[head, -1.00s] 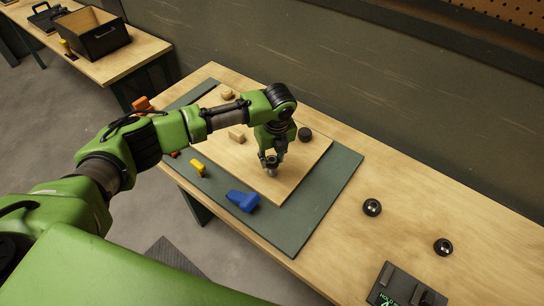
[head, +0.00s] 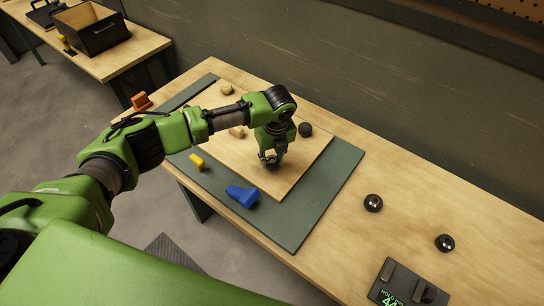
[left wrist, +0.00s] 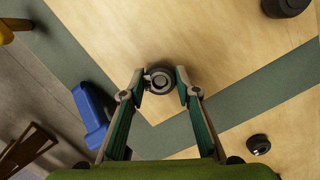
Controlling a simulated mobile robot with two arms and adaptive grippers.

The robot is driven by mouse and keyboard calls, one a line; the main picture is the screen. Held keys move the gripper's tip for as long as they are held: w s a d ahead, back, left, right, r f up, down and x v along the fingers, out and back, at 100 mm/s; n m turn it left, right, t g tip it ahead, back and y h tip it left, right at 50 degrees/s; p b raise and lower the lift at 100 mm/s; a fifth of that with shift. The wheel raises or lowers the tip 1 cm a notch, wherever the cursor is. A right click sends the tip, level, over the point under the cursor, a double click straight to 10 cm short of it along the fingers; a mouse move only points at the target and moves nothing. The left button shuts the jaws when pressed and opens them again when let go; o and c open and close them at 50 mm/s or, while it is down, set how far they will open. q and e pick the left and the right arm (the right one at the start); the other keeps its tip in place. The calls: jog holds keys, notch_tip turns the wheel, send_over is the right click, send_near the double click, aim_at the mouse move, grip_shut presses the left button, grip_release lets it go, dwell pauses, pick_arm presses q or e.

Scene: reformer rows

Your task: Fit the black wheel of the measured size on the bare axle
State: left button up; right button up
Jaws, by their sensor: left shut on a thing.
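My left gripper (head: 270,163) is over the pale wooden board and shut on a small round dark piece. In the left wrist view this round piece (left wrist: 159,80), with a grey centre, sits between the two fingertips. It looks like a small wheel; its size and what is under it cannot be told. A larger black wheel (head: 305,130) rests near the board's right edge, beyond the gripper; it also shows in the left wrist view (left wrist: 285,5). Two dark wheels with shiny centres (head: 373,203) (head: 445,243) lie on the bare table at right. I cannot make out the bare axle. My right gripper is out of view.
The wooden board (head: 300,165) lies on a dark green mat (head: 318,205). Wooden blocks (head: 226,88), a yellow piece (head: 197,161), a blue piece (head: 243,196) and an orange piece (head: 140,101) are around it. Table between is clear.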

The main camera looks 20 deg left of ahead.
aim_at(275, 164)
pick_arm(q)
jog(key=shift+f, duration=0.45)
jog(key=o, duration=1.2)
jog(key=r, duration=0.4)
jog(key=s+r, duration=0.1)
jog(key=r, duration=0.3)
jog(key=d+r, duration=0.1)
jog(key=r, duration=0.3)
jog(key=shift+s+d, duration=0.1)
jog(key=shift+s, duration=0.15)
